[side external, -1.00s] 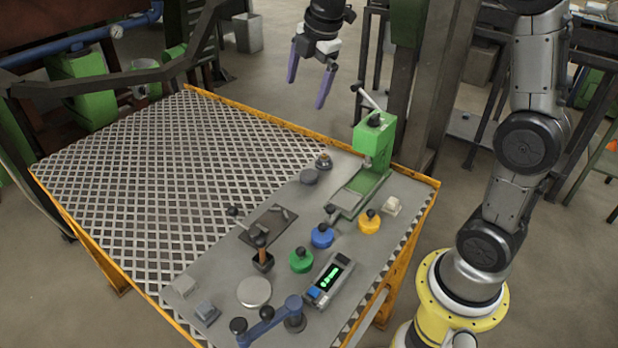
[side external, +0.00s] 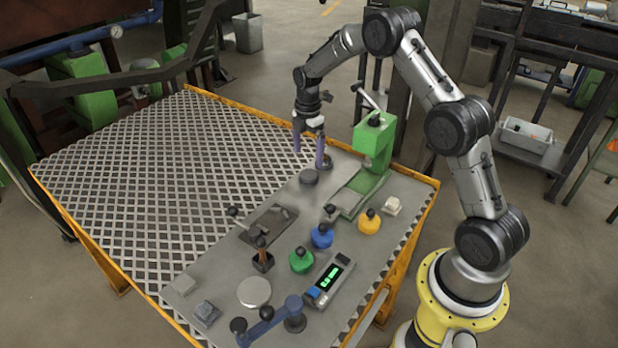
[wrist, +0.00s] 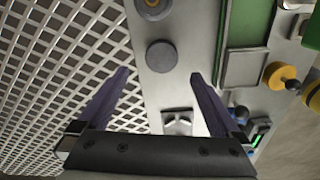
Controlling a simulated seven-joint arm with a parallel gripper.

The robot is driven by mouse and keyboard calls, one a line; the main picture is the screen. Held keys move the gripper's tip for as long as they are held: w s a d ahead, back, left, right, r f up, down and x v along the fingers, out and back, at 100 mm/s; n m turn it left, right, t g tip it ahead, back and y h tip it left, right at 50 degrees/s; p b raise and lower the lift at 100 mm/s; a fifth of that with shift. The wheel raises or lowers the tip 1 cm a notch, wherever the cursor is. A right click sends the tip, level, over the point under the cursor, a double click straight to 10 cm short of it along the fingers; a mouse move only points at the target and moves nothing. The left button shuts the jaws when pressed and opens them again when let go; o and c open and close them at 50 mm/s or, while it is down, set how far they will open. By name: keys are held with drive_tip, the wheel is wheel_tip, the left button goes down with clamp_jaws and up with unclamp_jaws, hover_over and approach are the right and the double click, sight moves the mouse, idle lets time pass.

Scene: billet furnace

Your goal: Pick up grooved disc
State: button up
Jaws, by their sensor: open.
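A dark grey round disc (side external: 309,176) lies flat on the grey plate of the table, left of the green press. It also shows in the wrist view (wrist: 161,55), just beyond and between the fingertips. I take it for the grooved disc, but its grooves are too small to tell. My gripper (side external: 310,158) is open and empty, pointing down above the table close to the disc. In the wrist view its two purple fingers (wrist: 160,76) are spread wide, with nothing between them.
The green press (side external: 372,150) stands right of the gripper. A small brass-topped piece (wrist: 153,4) lies beyond the disc. Blue (side external: 321,236), green (side external: 301,260) and yellow (side external: 369,221) knobbed pieces and a pale disc (side external: 254,292) are nearer. The mesh at left is clear.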

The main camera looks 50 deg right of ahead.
sight(309, 174)
wheel_tip(309, 174, down, 7)
drive_tip(key=shift+s+f, duration=0.15)
idle(0.4)
clamp_jaws()
idle(0.4)
